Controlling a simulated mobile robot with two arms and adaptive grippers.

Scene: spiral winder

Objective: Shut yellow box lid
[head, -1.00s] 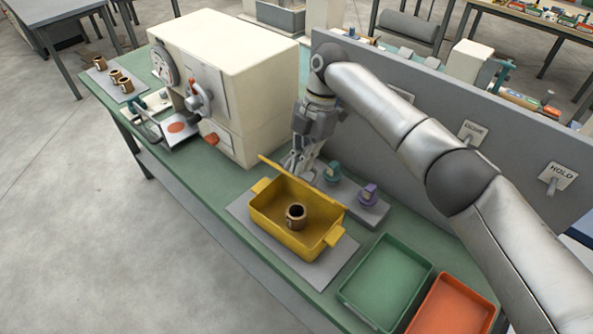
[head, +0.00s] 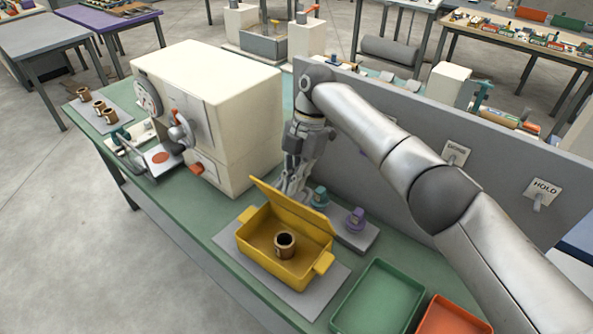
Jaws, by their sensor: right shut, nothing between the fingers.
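The yellow box (head: 262,264) sits on a grey mat on the green bench. Its yellow lid (head: 291,217) stands tilted up along the back edge, so the box is open. A brown ring-shaped coil (head: 285,244) stands inside the box. My right gripper (head: 290,190) is shut and empty, pointing down just behind the lid, and its fingertips are partly hidden by the lid. I cannot tell whether it touches the lid. My left gripper is not in view.
A cream machine (head: 210,110) stands left of my gripper. A teal knob (head: 319,196) and a purple knob (head: 355,218) stand behind the box at right. A green tray (head: 338,318) and an orange tray (head: 452,318) lie to the right. A grey panel (head: 400,125) rises behind.

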